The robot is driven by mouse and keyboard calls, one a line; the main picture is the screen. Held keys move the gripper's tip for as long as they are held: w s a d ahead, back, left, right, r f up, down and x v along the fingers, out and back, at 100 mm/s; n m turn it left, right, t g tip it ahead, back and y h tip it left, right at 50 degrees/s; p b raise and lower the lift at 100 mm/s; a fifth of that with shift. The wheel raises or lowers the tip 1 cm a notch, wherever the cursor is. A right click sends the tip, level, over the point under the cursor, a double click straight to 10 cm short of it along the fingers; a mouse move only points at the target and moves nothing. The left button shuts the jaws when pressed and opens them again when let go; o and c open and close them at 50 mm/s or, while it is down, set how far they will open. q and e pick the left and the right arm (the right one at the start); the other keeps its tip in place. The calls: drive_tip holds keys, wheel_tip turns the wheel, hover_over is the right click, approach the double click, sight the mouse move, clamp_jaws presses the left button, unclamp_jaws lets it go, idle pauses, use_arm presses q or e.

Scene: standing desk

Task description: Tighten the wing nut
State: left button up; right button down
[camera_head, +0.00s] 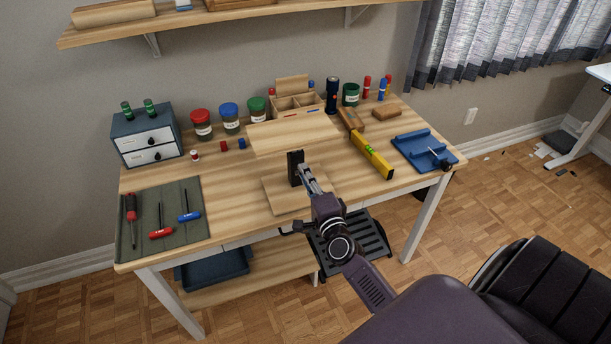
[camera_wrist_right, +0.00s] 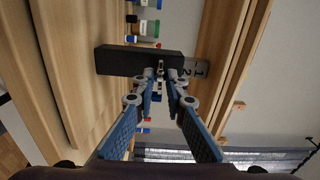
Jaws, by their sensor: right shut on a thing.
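A black upright block (camera_head: 294,167) stands at the wooden jig on the desk, between its lower board (camera_head: 278,197) and its raised upper board (camera_head: 300,138). In the right wrist view the block (camera_wrist_right: 118,60) lies across the picture, with a pale plate bearing digits (camera_wrist_right: 196,67) beside it. My right gripper (camera_head: 304,176) reaches the front of the block. In the wrist view its fingertips (camera_wrist_right: 159,77) are close together on a small part at the block's face, where the wing nut sits. The fingers hide most of the wing nut. My left gripper is not in view.
A green mat (camera_head: 185,232) with screwdrivers and hex keys lies left. Jars, a drawer box (camera_head: 146,140) and an organizer (camera_head: 297,103) line the back. A shelf (camera_head: 220,22) hangs above.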

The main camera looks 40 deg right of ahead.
drive_tip(key=shift+f+m, duration=0.1)
drive_tip(key=shift+m, duration=0.3)
drive_tip(key=c, duration=2)
unclamp_jaws()
drive_tip(key=shift+s, duration=0.15)
drive_tip(key=v, duration=1.1)
drive_tip(key=shift+s+a, duration=0.1)
drive_tip(key=shift+s, duration=0.3)
